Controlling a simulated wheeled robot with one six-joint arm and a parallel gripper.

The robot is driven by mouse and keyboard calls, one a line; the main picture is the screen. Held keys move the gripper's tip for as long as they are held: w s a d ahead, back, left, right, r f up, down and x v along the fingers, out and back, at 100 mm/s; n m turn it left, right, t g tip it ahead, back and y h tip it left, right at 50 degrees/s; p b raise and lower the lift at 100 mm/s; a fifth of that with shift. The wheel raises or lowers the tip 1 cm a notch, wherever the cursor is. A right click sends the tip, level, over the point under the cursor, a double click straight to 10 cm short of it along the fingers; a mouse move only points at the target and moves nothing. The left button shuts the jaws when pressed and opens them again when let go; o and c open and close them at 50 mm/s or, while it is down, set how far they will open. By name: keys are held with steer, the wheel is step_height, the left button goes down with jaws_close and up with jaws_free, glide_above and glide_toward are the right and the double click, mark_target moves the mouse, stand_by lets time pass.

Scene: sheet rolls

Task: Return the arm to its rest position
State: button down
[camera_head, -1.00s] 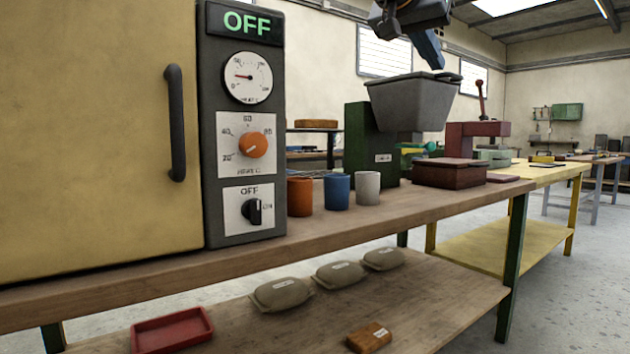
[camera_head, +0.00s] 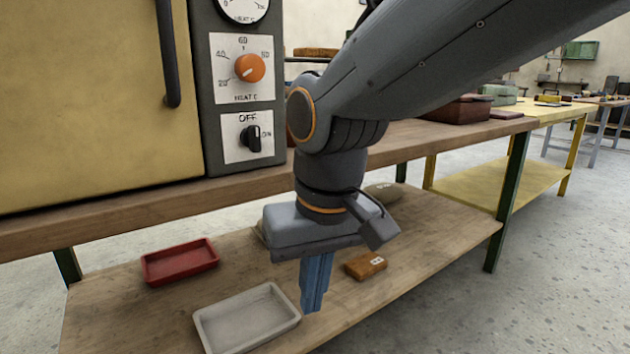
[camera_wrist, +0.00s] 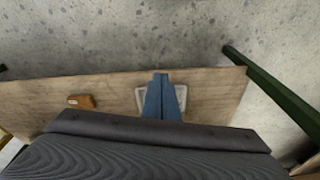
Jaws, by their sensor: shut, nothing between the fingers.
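My gripper (camera_head: 316,282) hangs pointing down in front of the workbench, with its blue fingers together and nothing between them. In the head view its tips appear over the lower shelf (camera_head: 415,240), just right of a pale grey tray (camera_head: 250,318). In the wrist view the shut fingers (camera_wrist: 161,97) point away from the camera and cover the middle of the pale tray (camera_wrist: 141,97). My arm crosses the upper right of the head view and hides part of the bench top.
A red tray (camera_head: 180,262) and an orange-brown block (camera_head: 366,265) lie on the lower shelf. One sack (camera_head: 385,192) shows behind my wrist. The cabinet (camera_head: 85,95) with its orange dial (camera_head: 250,68) stands at the left. Bare floor (camera_head: 560,260) lies to the right.

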steer(key=s+f+n+g, duration=0.1)
steer(key=s+f+g, duration=0.1)
steer(key=s+f, duration=0.5)
steer(key=d+r+m+p, duration=0.2)
steer(key=d+r+p, duration=0.8)
steer(key=p, duration=0.7)
steer(key=s+d+r+m+h+p, duration=0.1)
steer(key=d+r+m+p, duration=0.2)
steer(key=d+r+p, duration=0.6)
step_height(320, 180, up, 8)
steer(key=p, duration=0.9)
steer(key=shift+s+d+m, duration=0.15)
steer(key=shift+d+m, duration=0.15)
steer(key=shift+d, duration=0.05)
steer(key=shift+r, duration=0.1)
